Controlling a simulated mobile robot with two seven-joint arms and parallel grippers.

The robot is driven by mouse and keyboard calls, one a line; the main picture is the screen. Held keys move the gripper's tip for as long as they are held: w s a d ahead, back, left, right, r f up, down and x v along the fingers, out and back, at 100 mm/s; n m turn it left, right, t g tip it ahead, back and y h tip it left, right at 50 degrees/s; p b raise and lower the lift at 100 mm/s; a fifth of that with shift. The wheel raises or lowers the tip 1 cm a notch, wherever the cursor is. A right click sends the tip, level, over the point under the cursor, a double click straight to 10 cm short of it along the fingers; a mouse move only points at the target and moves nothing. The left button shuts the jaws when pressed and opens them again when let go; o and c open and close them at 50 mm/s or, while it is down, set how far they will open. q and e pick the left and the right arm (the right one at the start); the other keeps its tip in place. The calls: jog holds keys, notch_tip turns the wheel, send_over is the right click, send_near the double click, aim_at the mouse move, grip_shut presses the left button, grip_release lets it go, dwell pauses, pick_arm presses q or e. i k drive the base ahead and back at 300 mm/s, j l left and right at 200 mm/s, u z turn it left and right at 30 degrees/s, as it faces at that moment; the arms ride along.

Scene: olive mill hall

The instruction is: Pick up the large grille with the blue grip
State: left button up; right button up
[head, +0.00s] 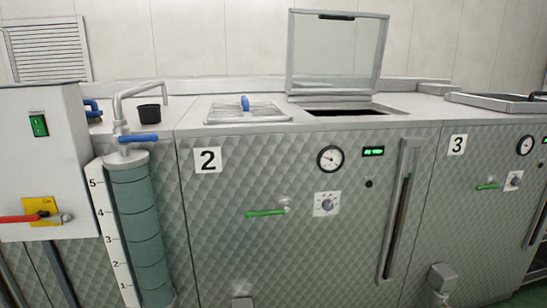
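A large metal grille (222,113) with a blue grip (245,103) lies flat on top of the machine marked 2, left of that machine's open hatch. The grip stands up from the grille's middle. Nothing covers the grille. Neither of my grippers shows in the head view.
The open hatch (347,112) has its glass lid (337,55) raised behind it. A black cup (149,113) and a pipe with a blue lever (138,138) stand left of the grille. A green lever (266,212) sticks out from the front of machine 2.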

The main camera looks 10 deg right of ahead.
aim_at(245, 106)
jog(key=i+l, duration=0.15)
jog(key=i, duration=0.3)
jog(key=i+l, duration=0.15)
jog(key=i, duration=0.3)
jog(key=i+l, duration=0.2)
jog(key=i, duration=0.2)
jog(key=i+l, duration=0.15)
jog(key=i, duration=0.3)
